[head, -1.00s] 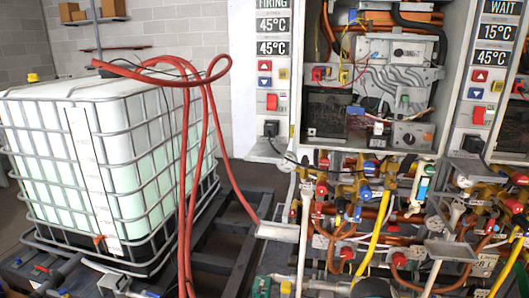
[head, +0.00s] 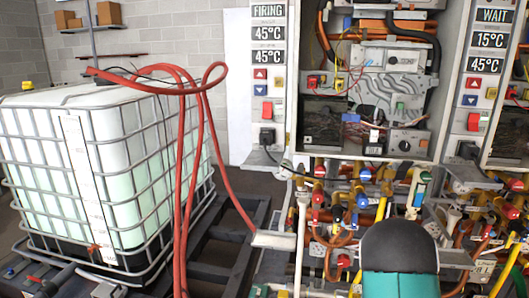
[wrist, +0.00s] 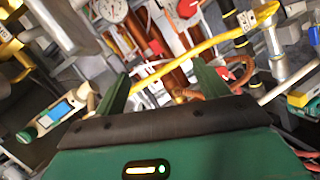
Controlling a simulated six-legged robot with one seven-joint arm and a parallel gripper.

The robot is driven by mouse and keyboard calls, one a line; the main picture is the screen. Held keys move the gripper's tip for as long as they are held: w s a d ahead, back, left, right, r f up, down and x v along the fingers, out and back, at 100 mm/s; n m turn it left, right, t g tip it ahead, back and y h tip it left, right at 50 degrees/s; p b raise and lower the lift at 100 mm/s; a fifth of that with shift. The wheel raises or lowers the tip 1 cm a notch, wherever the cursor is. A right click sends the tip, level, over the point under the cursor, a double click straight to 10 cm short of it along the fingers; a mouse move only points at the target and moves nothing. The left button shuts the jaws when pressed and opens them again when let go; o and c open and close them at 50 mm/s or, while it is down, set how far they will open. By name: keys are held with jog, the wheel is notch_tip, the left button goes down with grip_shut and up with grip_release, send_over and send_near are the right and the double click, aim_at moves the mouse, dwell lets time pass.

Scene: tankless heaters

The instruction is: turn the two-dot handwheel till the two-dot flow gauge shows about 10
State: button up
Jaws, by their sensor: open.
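My gripper (wrist: 165,82) is open in the wrist view, with its two green fingers apart and nothing between them. Beyond the fingers are copper and yellow pipes. I cannot make out dot marks, so I cannot tell which wheel or gauge is the two-dot one. In the head view my arm hides part of the lower piping.
A yellow pipe (wrist: 200,47) crosses close beyond the fingers. In the head view, heater cabinets (head: 375,95) stand above crowded pipes and valves. A caged white tank (head: 105,170) and looped red hoses (head: 183,190) are at the left. A small metal shelf (head: 275,240) juts out near the middle.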

jog(key=s+a+r+m+g+y, duration=0.1)
jog(key=s+a+r+m+y, duration=0.2)
jog(key=a+r, duration=0.6)
jog(key=s+a+r+m+g+y, duration=0.2)
jog(key=s+a+r+m, duration=0.15)
jog(key=a+r, duration=0.55)
jog(key=s+a+r+m+g+y, duration=0.1)
jog(key=s+a+r, duration=0.1)
jog(key=s+a, duration=0.6)
jog(key=s+a+r+m+g+y, duration=0.1)
jog(key=s+a+r+g, duration=0.1)
jog(key=s+a, duration=0.6)
jog(key=s, duration=0.7)
jog(key=shift+s+r+g+y, duration=0.2)
jog(key=shift+s+g+y, duration=0.1)
jog(key=shift+s, duration=0.05)
